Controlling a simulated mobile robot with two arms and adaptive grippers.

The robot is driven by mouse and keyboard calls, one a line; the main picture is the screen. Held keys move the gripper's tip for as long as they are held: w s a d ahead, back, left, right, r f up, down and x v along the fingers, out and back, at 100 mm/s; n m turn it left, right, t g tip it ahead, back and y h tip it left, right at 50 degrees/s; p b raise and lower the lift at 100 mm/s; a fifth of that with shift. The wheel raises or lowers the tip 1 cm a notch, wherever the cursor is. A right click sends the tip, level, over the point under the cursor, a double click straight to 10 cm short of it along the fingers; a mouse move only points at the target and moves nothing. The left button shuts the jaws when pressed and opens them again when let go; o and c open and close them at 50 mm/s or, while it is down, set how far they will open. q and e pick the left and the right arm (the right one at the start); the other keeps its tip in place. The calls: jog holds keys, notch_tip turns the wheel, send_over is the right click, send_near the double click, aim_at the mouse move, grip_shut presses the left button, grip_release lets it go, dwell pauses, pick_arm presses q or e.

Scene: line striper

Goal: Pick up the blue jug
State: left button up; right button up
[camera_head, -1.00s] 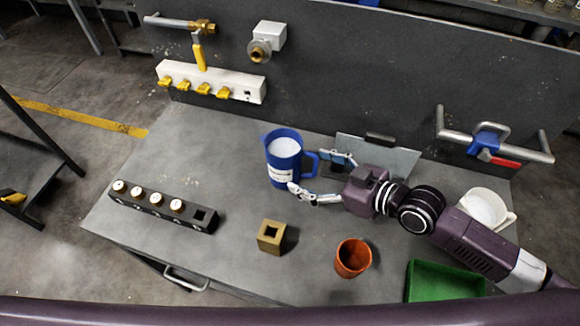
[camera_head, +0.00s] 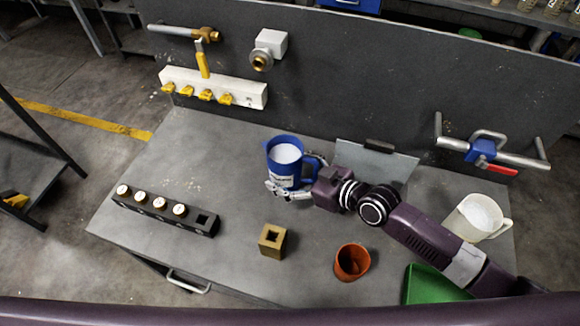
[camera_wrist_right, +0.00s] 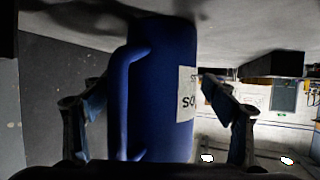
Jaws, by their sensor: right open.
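The blue jug (camera_head: 284,163) stands upright on the grey workbench in the head view, with white contents at its top and a white label on its side. My right gripper (camera_head: 290,174) reaches in from the right, with its fingers around the jug at the handle side. A gap shows between the left finger and the jug; the right finger is close to the label side. My left gripper is not in view.
A white jug (camera_head: 477,218), an orange cup (camera_head: 352,261) and a green tray (camera_head: 432,287) are at the right. A brass block (camera_head: 272,240) and a black rack (camera_head: 150,205) with white-topped pieces lie in front and left. A back panel (camera_head: 350,80) carries valves and pipes.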

jog(key=shift+d, duration=0.1)
jog(key=c, duration=2)
jog(key=shift+w+r, duration=0.1)
jog(key=shift+r, duration=0.15)
grip_shut()
